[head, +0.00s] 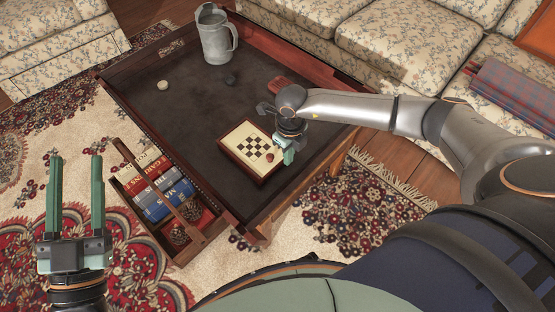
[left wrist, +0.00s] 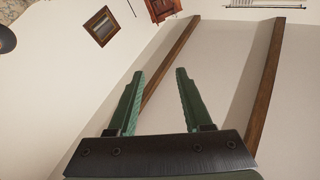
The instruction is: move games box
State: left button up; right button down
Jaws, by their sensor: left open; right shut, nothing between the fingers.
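The games box (head: 243,142), with a small checkerboard on its pale lid and dark red-brown sides, lies on the dark top of the coffee table (head: 185,112), near its front right edge. My right gripper (head: 287,155) is at the box's right side, fingers pointing down and shut with nothing between them. I cannot tell if it touches the box. My left gripper (head: 77,170) is open and empty, fingers upward, at the far left over the rug. It also shows in the left wrist view (left wrist: 160,85), facing a wall.
A metal pitcher (head: 216,35), a pale round object (head: 163,85) and a dark one (head: 230,78) stand on the table. A wooden crate (head: 162,238) with books and pinecones sits at its left front. Sofas (head: 375,40) stand behind. The table's middle is clear.

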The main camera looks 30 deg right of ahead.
notch_tip(320, 180, down, 6)
jog(key=shift+r+b, duration=0.25)
jog(key=shift+b, duration=0.55)
jog(key=shift+w+a+f, duration=0.2)
jog(key=shift+w+f, duration=0.1)
jog(key=shift+f, duration=0.05)
jog(key=shift+w+a+b, duration=0.2)
jog(key=shift+w+b, duration=0.1)
jog(key=shift+w, duration=0.25)
jog(key=shift+w+a+b, duration=0.15)
jog(key=shift+w+b, duration=0.15)
jog(key=shift+w, duration=0.2)
pick_arm(q)
jog(key=s+d+r+m+t+h, duration=0.1)
jog(key=s+r+m+h, duration=0.4)
jog(key=r+h, duration=0.2)
jog(key=shift+s, duration=0.4)
pick_arm(e)
jog(key=shift+w+a+r, duration=0.2)
jog(key=shift+w, duration=0.35)
pick_arm(q)
jog(key=shift+d, duration=0.1)
